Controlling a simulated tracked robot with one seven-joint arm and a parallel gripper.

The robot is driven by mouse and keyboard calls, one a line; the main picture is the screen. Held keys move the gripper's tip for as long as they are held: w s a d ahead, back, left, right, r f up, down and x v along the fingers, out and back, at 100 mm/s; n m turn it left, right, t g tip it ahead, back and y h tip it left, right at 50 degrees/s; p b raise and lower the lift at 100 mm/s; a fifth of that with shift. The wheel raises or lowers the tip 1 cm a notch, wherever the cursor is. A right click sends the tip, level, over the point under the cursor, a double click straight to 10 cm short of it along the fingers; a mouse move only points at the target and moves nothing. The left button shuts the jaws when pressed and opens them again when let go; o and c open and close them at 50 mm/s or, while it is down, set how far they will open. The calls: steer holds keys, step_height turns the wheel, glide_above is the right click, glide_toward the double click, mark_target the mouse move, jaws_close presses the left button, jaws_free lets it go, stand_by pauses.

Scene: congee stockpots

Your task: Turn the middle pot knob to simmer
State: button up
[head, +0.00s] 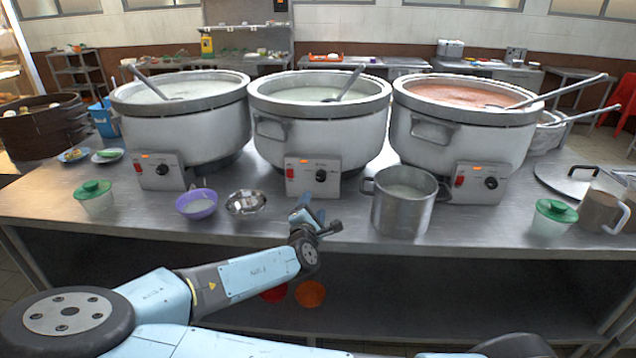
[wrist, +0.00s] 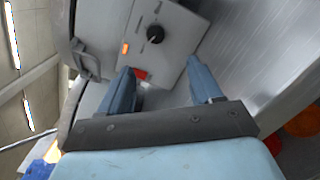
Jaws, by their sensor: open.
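Three large white pots stand in a row on a steel table. The middle pot (head: 320,135) has a control box (head: 305,177) low on its front, with a round black knob (head: 321,176) on the right and a red switch (head: 291,173) on the left. In the wrist view the knob (wrist: 155,34) is beyond the fingertips, up on the box face, and the red switch (wrist: 140,73) shows near the left finger. My gripper (head: 308,205) is below and in front of the box. In the wrist view my gripper (wrist: 162,75) is open and empty, apart from the knob.
A steel pot (head: 404,205) stands right of the box. A purple bowl (head: 197,205) and a metal bowl (head: 246,203) stand left of it. The left pot (head: 185,140) and right pot (head: 462,135) have similar boxes. The table's front edge (head: 240,240) runs beneath my arm.

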mark_target(320, 179)
steer(key=shift+a+r, duration=0.15)
steer(key=w, duration=0.4)
steer(key=w+d, duration=0.1)
steer(key=w, duration=0.8)
steer(key=shift+w+d, duration=0.25)
steer(key=shift+c, duration=0.3)
steer(key=c, duration=1)
